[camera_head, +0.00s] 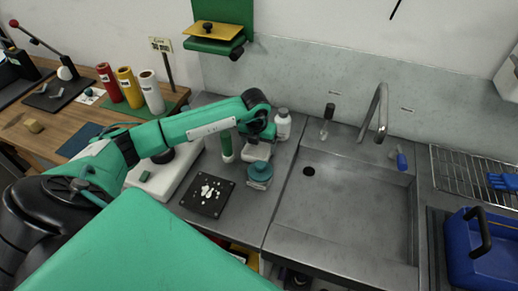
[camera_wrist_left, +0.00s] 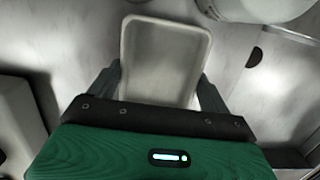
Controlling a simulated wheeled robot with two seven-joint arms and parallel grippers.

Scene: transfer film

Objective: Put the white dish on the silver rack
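The white dish (camera_head: 257,152) is a small shallow rectangular tray on the grey counter, left of the sink. In the left wrist view the dish (camera_wrist_left: 165,62) lies between the fingers of my left gripper (camera_wrist_left: 160,84). My left gripper (camera_head: 259,137) points down over the dish in the head view. Its fingers are spread wide, one along each side of the dish; whether they touch it I cannot tell. The silver rack (camera_head: 455,172) is a wire grid at the far right, beyond the sink, with a blue object on it. My right gripper is out of view.
A teal-lidded jar (camera_head: 259,176) and a black tray with white pieces (camera_head: 207,195) stand near the dish. A white bottle (camera_head: 283,124) is behind it. The sink (camera_head: 345,205) and tap (camera_head: 378,110) lie between dish and rack. A blue box (camera_head: 482,255) stands before the rack.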

